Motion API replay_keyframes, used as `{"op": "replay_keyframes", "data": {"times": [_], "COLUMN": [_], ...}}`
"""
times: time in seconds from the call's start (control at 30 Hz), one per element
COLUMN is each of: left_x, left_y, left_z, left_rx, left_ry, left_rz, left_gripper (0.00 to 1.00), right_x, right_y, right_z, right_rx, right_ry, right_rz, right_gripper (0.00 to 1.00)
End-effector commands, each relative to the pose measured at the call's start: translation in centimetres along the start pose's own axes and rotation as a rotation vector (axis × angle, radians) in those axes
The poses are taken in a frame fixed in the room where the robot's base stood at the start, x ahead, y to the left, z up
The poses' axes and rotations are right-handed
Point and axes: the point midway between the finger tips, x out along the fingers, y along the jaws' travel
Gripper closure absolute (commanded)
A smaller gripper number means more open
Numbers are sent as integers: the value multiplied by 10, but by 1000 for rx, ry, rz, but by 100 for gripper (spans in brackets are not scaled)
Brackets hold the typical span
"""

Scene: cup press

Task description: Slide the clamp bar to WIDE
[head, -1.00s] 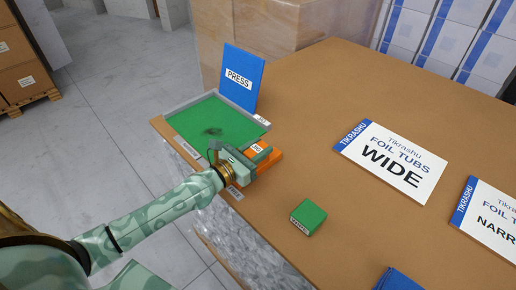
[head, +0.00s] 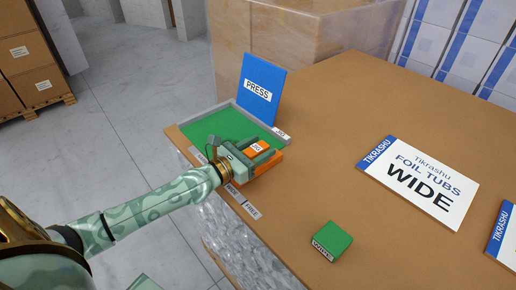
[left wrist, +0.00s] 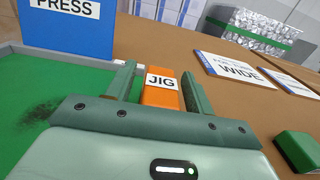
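The orange bar labelled JIG (head: 262,157), apparently the clamp bar, lies at the near right side of the green pad (head: 212,127) in its grey frame. It also shows in the left wrist view (left wrist: 160,90). My left gripper (head: 256,156) is open around the bar. In the left wrist view its fingers (left wrist: 160,85) stand on either side, with a gap at the left finger; the right finger is close against the bar or touching it. The gripper hides part of the bar. The right gripper is not in view.
A blue PRESS sign (head: 262,88) stands behind the pad. A WIDE sign (head: 418,185) lies to the right. A green block (head: 332,240) sits in front. Small labels (head: 252,211) mark the near table edge. Bare table lies between gripper and WIDE sign.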

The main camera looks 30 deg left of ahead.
Motion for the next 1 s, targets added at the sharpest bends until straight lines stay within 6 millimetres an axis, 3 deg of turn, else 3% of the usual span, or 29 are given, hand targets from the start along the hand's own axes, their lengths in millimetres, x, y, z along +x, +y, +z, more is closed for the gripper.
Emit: {"op": "replay_keyframes", "data": {"times": [0.27, 0.7, 1.0], "left_x": [-9, -111, -154], "left_y": [0, -1, 0], "left_z": [-1, -5, 0], "left_rx": [1, 2, 1], "left_ry": [1, 10, 4], "left_rz": [1, -5, 1], "left_gripper": [47, 47, 47], "right_x": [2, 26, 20], "right_y": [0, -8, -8], "right_z": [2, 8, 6], "right_rx": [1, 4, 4], "right_ry": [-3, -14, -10], "right_rz": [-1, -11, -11], "right_gripper": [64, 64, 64]}}
